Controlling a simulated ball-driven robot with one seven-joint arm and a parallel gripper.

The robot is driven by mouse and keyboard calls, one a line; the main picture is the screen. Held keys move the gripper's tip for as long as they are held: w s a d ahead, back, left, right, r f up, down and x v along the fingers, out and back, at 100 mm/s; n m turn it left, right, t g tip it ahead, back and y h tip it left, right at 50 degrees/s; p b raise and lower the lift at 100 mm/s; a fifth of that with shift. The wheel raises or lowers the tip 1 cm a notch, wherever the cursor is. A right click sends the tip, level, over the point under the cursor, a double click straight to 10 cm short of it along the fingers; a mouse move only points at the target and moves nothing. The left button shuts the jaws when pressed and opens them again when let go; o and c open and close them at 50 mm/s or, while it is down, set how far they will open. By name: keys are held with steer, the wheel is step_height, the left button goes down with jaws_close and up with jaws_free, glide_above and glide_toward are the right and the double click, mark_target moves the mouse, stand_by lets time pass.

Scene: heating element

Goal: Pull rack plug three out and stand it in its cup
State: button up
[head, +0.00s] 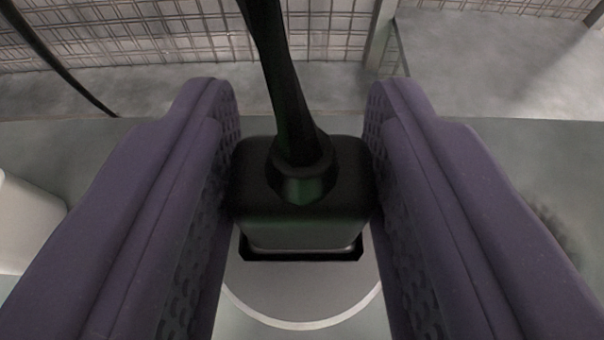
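A black, block-shaped plug (300,222) stands upright between the two purple fingers of my gripper (302,205). A thick black cable leaves its top through a round collar and runs up out of view. Both textured finger pads press against the plug's sides, so my gripper is shut on it. The plug's lower end is at a dark rectangular opening in a round grey fitting (302,295). How deep it sits in the opening is hidden. No number shows on the plug, and I cannot tell whether the fitting is a socket or a cup.
A pale, rounded object (24,222) stands at the left edge on the grey-green surface (490,150). A dark fuzzy patch (552,232) is partly hidden behind the right finger. Another black cable (60,68) hangs at upper left. A wire-mesh panel (190,30) stands behind.

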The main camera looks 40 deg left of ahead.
mark_target(294, 181)
steer(key=shift+c, duration=0.5)
steer(key=shift+r, duration=0.15)
steer(key=shift+r, duration=0.25)
step_height(294, 181, up, 3)
steer(key=shift+s+r, duration=0.1)
steer(key=shift+s, duration=0.05)
steer(key=s+a+r+b, duration=0.1)
steer(key=s+b, duration=1.1)
steer(key=s, duration=0.3)
steer(key=shift+s+b, duration=0.3)
steer(key=shift+s, duration=0.05)
